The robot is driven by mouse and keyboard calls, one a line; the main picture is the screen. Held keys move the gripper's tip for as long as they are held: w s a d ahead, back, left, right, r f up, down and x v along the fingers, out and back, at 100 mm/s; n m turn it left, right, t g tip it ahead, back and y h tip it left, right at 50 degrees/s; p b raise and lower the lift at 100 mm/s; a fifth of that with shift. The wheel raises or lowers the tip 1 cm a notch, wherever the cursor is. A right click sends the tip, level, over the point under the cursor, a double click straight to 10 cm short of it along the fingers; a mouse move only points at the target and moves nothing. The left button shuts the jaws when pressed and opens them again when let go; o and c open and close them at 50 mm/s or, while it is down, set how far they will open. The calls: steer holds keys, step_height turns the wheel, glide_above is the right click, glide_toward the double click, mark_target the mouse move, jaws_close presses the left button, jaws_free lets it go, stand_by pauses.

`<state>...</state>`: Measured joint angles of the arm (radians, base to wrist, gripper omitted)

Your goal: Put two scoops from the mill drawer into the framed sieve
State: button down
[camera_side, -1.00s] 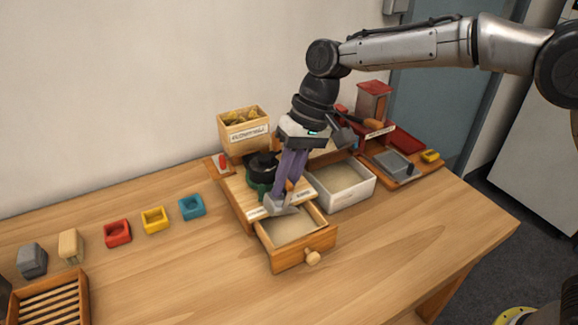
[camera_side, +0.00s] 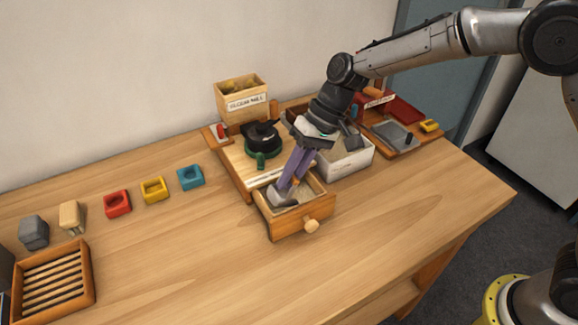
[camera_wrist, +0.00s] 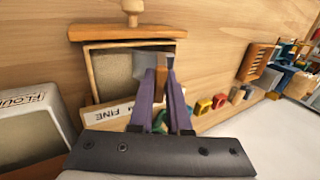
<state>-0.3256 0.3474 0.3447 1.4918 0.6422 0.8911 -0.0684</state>
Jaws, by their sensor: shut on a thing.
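The mill drawer (camera_side: 292,228) is pulled open at the front of the mill and holds pale powder. My gripper (camera_side: 287,186) is shut on a grey metal scoop (camera_side: 279,199) and reaches down into the drawer, tilted. The scoop also shows in the wrist view (camera_wrist: 145,64), inside the drawer (camera_wrist: 91,77) between its walls. Its handle is mostly hidden by my fingers, and I cannot tell how much powder it carries. A grey-floored frame (camera_side: 398,134) on a wooden board at the back right may be the framed sieve; no mesh is clear.
A white bin (camera_side: 349,162) stands right of the drawer; in the wrist view it is labelled flour (camera_wrist: 28,120). The mill (camera_side: 263,139) with a wooden hopper (camera_side: 242,100) stands behind. Small coloured blocks and a slatted tray (camera_side: 52,283) lie left. The table's front is clear.

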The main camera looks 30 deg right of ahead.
mark_target(295, 185)
step_height(295, 185, down, 2)
steer(key=shift+a+h, duration=0.15)
steer(key=shift+h, duration=0.65)
steer(key=shift+a+f+h, duration=0.2)
steer(key=shift+f+h, duration=0.3)
steer(key=shift+h, duration=0.7)
steer(key=shift+d+f+h, duration=0.15)
steer(key=shift+d+h, duration=0.45)
steer(key=shift+d, duration=0.55)
steer(key=shift+a+h, duration=0.3)
steer(key=shift+h, duration=0.1)
steer(key=shift+a+r+h, duration=0.15)
steer(key=shift+r+h, duration=0.15)
steer(key=shift+r, duration=0.4)
steer(key=shift+a+r, duration=0.15)
steer(key=shift+r, duration=3.25)
